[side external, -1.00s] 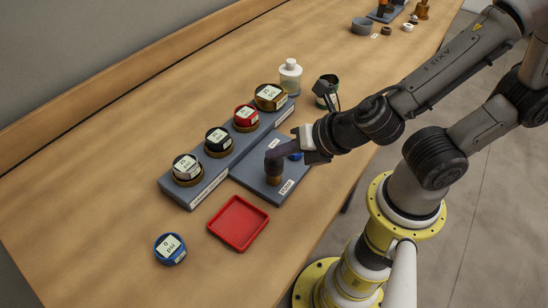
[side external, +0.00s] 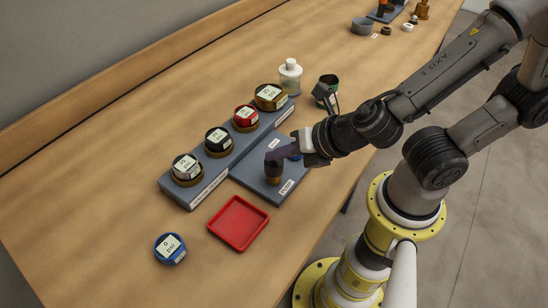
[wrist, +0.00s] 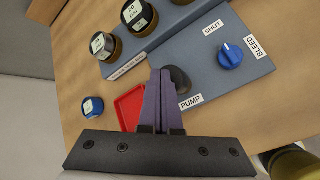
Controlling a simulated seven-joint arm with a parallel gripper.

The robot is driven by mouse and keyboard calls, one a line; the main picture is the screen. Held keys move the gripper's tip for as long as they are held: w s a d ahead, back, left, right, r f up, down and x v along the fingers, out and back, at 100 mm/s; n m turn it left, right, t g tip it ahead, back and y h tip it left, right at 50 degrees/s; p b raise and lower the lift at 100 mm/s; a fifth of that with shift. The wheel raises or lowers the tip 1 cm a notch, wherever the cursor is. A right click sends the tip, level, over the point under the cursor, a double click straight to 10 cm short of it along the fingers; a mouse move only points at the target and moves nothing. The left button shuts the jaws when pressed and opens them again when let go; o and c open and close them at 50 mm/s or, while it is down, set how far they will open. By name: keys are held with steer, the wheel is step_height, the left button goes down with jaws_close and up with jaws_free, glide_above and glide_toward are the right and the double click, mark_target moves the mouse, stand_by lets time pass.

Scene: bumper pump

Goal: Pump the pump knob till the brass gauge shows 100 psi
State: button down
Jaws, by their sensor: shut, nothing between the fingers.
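The brass gauge (side external: 270,97) sits at the far end of the grey gauge rail; its label is small and its number is hard to read. The dark pump knob (side external: 273,171) stands low on a brass collar on the grey pump plate; it also shows in the wrist view (wrist: 180,80), partly hidden behind the fingers. My gripper (side external: 277,155) is shut and empty, with its fingertips at the top of the knob, seemingly pressing on it. The shut purple fingers (wrist: 160,73) also show in the wrist view.
Red (side external: 245,118), black (side external: 218,142) and silver (side external: 187,169) gauges share the rail. A blue valve knob (wrist: 230,55) sits between SHUT and BLEED labels. A red tray (side external: 238,222), a loose blue gauge (side external: 170,248), a white-capped bottle (side external: 290,77) and a dark green cup (side external: 327,86) stand nearby.

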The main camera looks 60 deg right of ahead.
mark_target(279, 164)
steer(key=shift+s+f, duration=0.1)
steer(key=shift+f, duration=0.7)
stand_by(0.6)
steer(key=shift+r, duration=1.5)
steer(key=shift+r, duration=2.55)
